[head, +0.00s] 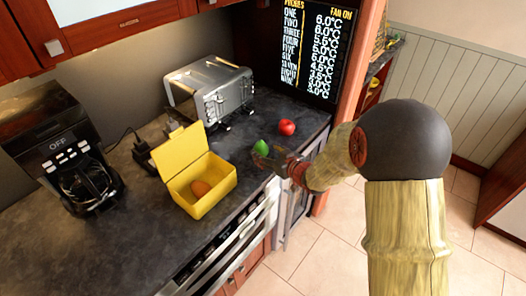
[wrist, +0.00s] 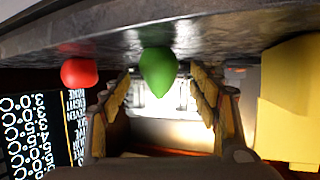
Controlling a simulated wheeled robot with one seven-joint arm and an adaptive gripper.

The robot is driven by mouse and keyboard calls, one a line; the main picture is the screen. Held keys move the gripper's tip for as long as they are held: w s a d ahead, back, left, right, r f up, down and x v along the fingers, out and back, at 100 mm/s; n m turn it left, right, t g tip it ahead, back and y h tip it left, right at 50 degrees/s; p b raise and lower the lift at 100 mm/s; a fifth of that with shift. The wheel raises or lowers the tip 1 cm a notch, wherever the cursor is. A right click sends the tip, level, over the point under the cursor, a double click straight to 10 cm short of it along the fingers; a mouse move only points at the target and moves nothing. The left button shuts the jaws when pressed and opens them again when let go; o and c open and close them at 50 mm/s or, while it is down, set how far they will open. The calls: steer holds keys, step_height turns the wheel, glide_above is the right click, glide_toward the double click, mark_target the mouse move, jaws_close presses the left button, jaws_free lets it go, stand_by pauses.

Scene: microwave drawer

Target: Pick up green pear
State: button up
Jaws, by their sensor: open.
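The green pear (head: 261,147) stands on the dark counter (head: 150,248), to the right of the yellow box. My gripper (head: 270,163) is low over the counter, right at the pear on its near side. In the wrist view, which looks upside down, the pear (wrist: 158,70) shows between the two spread fingers of my gripper (wrist: 163,92). The fingers are open, one on each side of the pear. I cannot tell whether either finger touches it. In the head view, the fingertips partly overlap the pear's lower edge.
A red apple (head: 287,127) sits just behind and right of the pear. A toaster (head: 211,92) stands behind, a coffee maker (head: 62,150) at left. The counter's front edge is close to my gripper.

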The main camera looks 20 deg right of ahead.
mark_target(264, 150)
steer(key=b+x, duration=0.1)
steer(key=x, duration=0.2)
steer(key=shift+w+f, duration=0.3)
steer(key=shift+w+a+f+b, duration=0.1)
steer(key=shift+w+a+b, duration=0.1)
steer(key=shift+w+b, duration=0.25)
steer(key=shift+w, duration=0.1)
steer(key=shift+c, duration=0.2)
steer(key=c, duration=1.3)
